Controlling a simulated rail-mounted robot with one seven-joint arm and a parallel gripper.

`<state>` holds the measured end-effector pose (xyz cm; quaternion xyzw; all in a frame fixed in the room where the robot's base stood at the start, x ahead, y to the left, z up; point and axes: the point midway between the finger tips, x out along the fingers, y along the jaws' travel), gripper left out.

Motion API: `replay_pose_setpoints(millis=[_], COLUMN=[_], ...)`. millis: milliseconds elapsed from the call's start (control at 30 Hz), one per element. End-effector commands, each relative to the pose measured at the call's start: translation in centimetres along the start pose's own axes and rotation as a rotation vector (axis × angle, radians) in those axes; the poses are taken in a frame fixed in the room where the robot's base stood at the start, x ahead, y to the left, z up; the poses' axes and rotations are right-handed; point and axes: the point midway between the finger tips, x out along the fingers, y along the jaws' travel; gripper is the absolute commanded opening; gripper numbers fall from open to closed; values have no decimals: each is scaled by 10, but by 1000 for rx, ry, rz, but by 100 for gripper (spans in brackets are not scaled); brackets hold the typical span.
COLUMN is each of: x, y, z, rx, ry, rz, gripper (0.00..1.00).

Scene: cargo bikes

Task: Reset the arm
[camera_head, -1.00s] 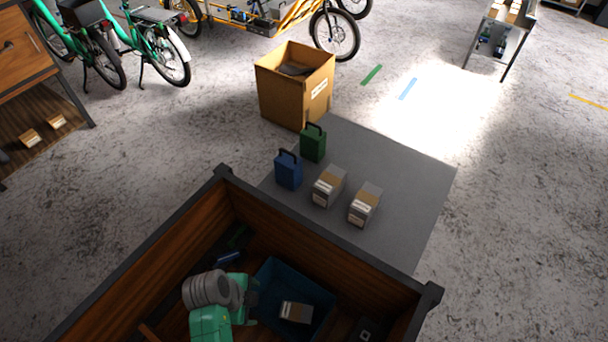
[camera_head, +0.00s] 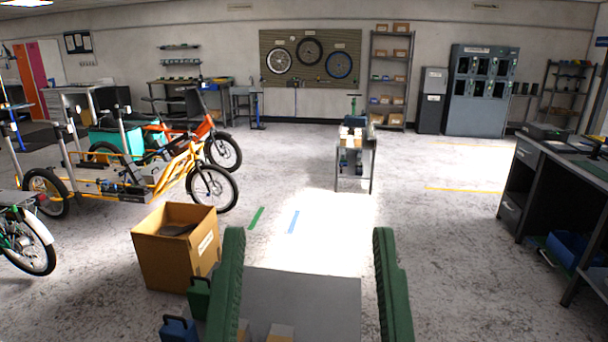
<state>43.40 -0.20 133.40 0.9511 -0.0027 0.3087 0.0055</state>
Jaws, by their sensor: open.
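My gripper (camera_head: 309,240) shows at the bottom centre of the head view, close to the camera. Its two dark green fingers stand upright and wide apart, one on each side of the grey mat (camera_head: 300,290). No object is held between them. The rest of my arm is below the picture and hidden.
A cardboard box (camera_head: 165,258) stands left of the mat. A green canister (camera_head: 198,298) and a blue canister (camera_head: 178,329) are partly in view. A yellow cargo bike (camera_head: 175,175), a small table (camera_head: 355,150) and a workbench (camera_head: 530,185) stand farther off. Open floor lies between.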

Motion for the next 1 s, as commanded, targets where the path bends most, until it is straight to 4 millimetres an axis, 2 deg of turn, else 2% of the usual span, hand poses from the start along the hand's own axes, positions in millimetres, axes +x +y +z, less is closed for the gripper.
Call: replay_pose_setpoints(millis=[33, 400, 500, 667, 1000], x=[28, 137, 156, 169, 167], y=[-1, -2, -3, -3, -3], z=[-35, -179, -205, -222, -220], rx=[8, 27, 30, 33, 34], ry=[-7, -21, -23, -24, -25], rz=[-3, -9, -10, -11, -11], gripper=[76, 76, 76, 76, 76])
